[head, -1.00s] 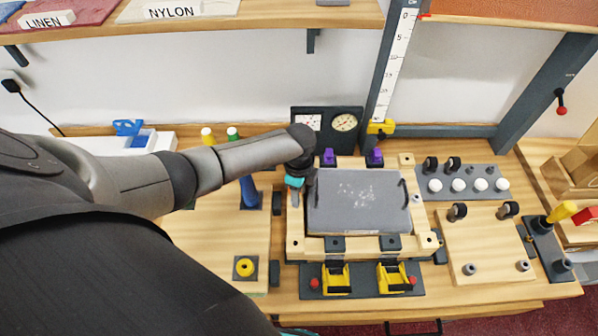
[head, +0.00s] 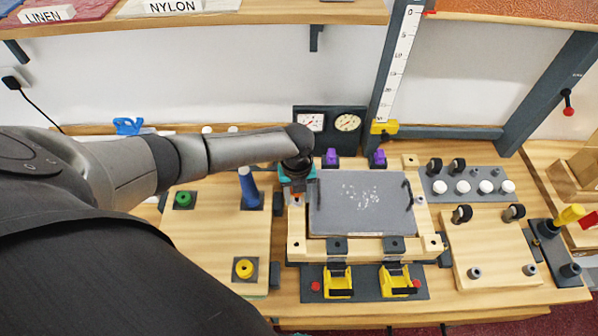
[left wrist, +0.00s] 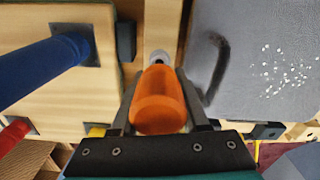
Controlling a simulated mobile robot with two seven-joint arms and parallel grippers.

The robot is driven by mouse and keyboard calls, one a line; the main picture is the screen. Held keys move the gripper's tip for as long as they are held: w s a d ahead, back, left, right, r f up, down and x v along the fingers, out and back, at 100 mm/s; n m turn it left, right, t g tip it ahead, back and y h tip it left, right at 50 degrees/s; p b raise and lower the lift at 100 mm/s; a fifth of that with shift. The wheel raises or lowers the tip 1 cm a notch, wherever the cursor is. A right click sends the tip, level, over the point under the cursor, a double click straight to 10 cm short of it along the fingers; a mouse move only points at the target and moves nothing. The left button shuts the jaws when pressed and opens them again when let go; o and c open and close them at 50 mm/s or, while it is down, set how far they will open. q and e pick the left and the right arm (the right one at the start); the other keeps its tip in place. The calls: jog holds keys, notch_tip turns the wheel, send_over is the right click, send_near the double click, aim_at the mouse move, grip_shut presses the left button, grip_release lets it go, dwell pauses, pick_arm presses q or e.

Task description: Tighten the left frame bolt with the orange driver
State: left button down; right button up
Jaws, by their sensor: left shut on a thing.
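My left gripper (head: 297,186) is over the left rail of the wooden frame (head: 296,246), which surrounds a grey panel (head: 360,203). In the left wrist view its fingers are shut on the orange driver (left wrist: 160,102), seen mostly as an orange handle. A round grey piece on the rail, which looks like the left frame bolt (left wrist: 158,57), shows just beyond the handle. The driver's tip is hidden, so I cannot tell whether it touches the bolt. My right gripper is not in view.
A blue upright handle (head: 248,188) stands left of the frame, with green (head: 183,199) and yellow (head: 244,268) round pieces on the same board. Yellow clamps (head: 338,283) sit in front. A gauge box (head: 330,121) stands behind.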

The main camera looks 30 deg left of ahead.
pick_arm(q)
jog(key=m, duration=0.3)
jog(key=shift+s+a+f, duration=0.15)
jog(key=shift+s+a, duration=0.1)
jog(key=shift+s, duration=0.05)
jog(key=c, duration=0.7)
grip_release()
jog(key=shift+o, duration=0.2)
jog(key=shift+w+d, duration=0.1)
jog(key=shift+w+d+r+n+p, duration=0.1)
jog(key=shift+r+n+p, duration=0.15)
jog(key=shift+n, duration=0.65)
jog(key=n, duration=0.1)
jog(key=n+p, duration=0.1)
jog(key=n, duration=0.1)
jog(key=n+p, duration=0.1)
jog(key=n, duration=0.1)
jog(key=shift+w+d, duration=0.25)
jog(key=shift+w+d+f+n, duration=0.1)
jog(key=shift+w+n, duration=0.05)
jog(key=shift+n, duration=1.05)
jog(key=n, duration=0.5)
jog(key=shift+w+d+n, duration=0.2)
jog(key=shift+w+n, duration=0.1)
